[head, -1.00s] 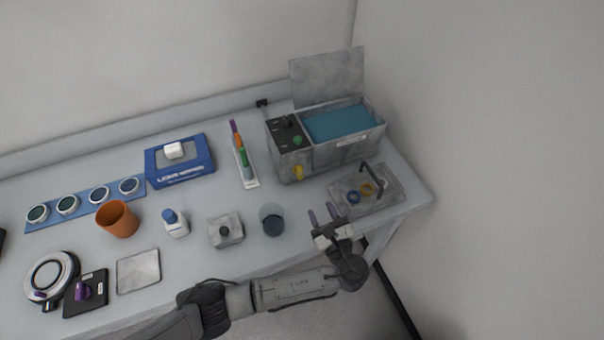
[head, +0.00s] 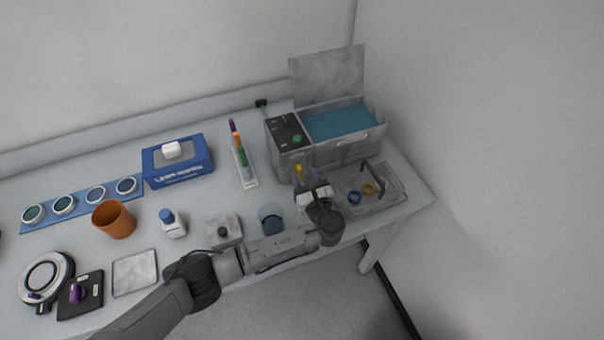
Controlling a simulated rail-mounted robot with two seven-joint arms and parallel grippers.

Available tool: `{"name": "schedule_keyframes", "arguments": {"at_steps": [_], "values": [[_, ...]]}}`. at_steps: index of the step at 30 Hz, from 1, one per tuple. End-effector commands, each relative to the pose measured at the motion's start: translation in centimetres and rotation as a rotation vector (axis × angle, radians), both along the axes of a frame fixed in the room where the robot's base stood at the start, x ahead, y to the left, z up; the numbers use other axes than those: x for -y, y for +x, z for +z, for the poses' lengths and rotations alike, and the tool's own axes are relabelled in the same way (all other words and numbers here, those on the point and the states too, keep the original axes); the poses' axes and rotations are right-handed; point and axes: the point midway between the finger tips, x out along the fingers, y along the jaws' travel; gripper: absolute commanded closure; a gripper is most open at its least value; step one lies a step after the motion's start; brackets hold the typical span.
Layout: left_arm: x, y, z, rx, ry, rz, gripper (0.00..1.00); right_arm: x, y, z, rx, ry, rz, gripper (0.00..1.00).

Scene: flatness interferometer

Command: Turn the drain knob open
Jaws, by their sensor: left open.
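The drain knob (head: 298,169) is a small yellow knob low on the front of the grey bath unit (head: 345,152), which has blue liquid in its basin. My right gripper is not in view.
A clear tray (head: 393,197) with a blue and a yellow ring and a dark handle lies right of the gripper. A marker rack (head: 249,178) is farther back.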

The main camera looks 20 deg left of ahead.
Motion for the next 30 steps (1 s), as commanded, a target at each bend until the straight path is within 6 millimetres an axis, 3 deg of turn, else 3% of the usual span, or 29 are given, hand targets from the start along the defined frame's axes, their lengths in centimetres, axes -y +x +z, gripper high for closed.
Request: {"name": "schedule_keyframes", "arguments": {"at_steps": [6, 17, 30], "values": [[-1.02, 1.08, 0.03, 0.001, 0.001, 0.001, 0.57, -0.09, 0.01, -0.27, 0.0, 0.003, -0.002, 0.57], [-1.19, 1.26, 0.03, 0.001, -0.001, 0.0, 0.57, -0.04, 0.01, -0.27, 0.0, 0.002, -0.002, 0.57], [-1.15, 1.24, 0.02, 0.001, -0.001, 0.0, 0.99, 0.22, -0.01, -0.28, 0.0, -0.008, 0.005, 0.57]]}}
